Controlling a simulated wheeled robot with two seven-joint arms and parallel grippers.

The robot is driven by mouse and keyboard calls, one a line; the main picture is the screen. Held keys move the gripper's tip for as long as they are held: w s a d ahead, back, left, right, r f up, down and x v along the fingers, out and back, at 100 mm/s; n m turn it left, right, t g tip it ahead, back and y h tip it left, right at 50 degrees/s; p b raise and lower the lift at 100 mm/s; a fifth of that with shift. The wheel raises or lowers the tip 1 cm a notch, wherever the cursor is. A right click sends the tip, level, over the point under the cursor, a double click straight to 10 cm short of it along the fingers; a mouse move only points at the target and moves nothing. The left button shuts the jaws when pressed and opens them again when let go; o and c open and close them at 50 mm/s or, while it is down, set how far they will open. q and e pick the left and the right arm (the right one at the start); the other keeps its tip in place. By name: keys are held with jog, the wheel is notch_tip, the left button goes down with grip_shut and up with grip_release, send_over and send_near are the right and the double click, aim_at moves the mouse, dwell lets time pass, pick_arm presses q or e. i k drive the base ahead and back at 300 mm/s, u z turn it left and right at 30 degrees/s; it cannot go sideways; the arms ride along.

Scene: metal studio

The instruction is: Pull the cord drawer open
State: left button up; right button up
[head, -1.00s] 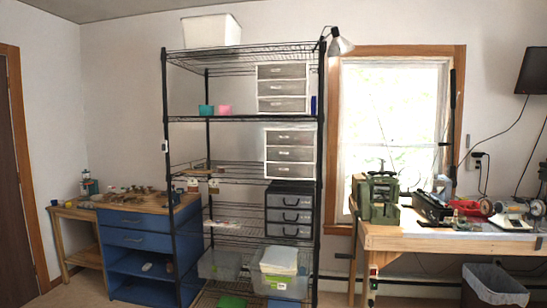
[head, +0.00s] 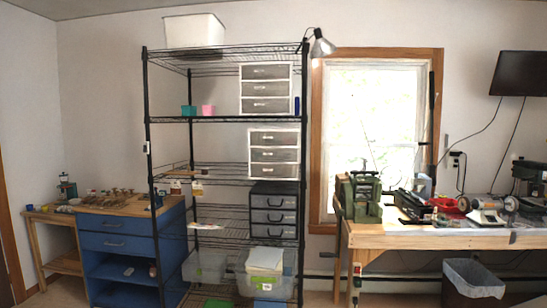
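I see several drawers, and none carries a label I can read as the cord drawer. A white-framed unit with grey drawers (head: 267,89) stands on an upper shelf of the black wire rack. A second white-framed unit (head: 274,154) stands on the shelf below. A dark grey drawer unit (head: 274,211) with curved handles stands lower on the rack. A blue cabinet (head: 115,224) with two shut drawers stands at left. All these drawers look shut. Neither of my grippers is in view.
The black wire rack (head: 148,100) stands mid-left, with clear bins (head: 205,265) low on it. A wooden workbench (head: 440,237) with machines fills the right side. Little floor shows.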

aim_at(283, 155)
jog(key=u, duration=0.55)
jog(key=k, duration=0.65)
jog(key=u, duration=0.4)
jog(key=i, duration=1.35)
jog(key=z, duration=1.3)
jog(key=i, duration=1.3)
jog(key=z, duration=1.2)
